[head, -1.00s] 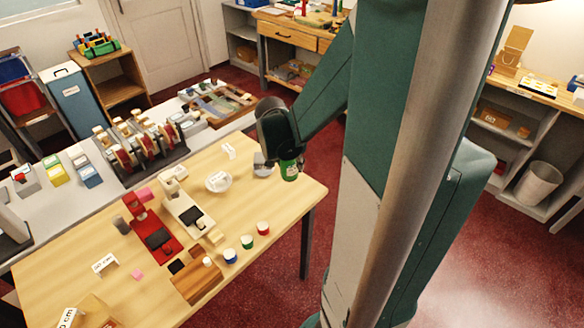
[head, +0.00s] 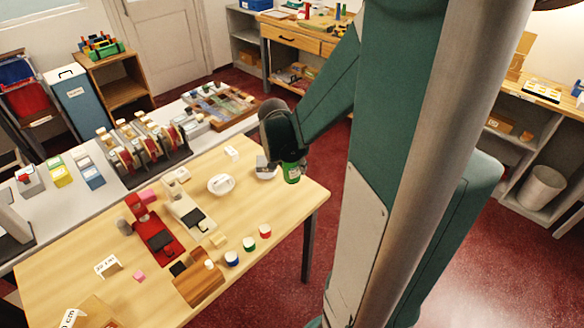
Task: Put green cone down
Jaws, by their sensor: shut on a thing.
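My gripper (head: 280,162) is at the far right corner of the wooden table, pointing down. It is shut on a green cone (head: 291,174), a thread-cone-like piece with a pale label on its side. The cone looks upright. I cannot tell whether its base touches the table or hangs just above it. The gripper's fingers are small and partly hidden by the cone and the arm.
On the wooden table (head: 80,257) stand a white dish (head: 221,184), a grey item (head: 265,170) beside the gripper, a red device (head: 155,232), a pale device (head: 185,208) and blue, green and red cups (head: 248,244). The table's right front area is clear.

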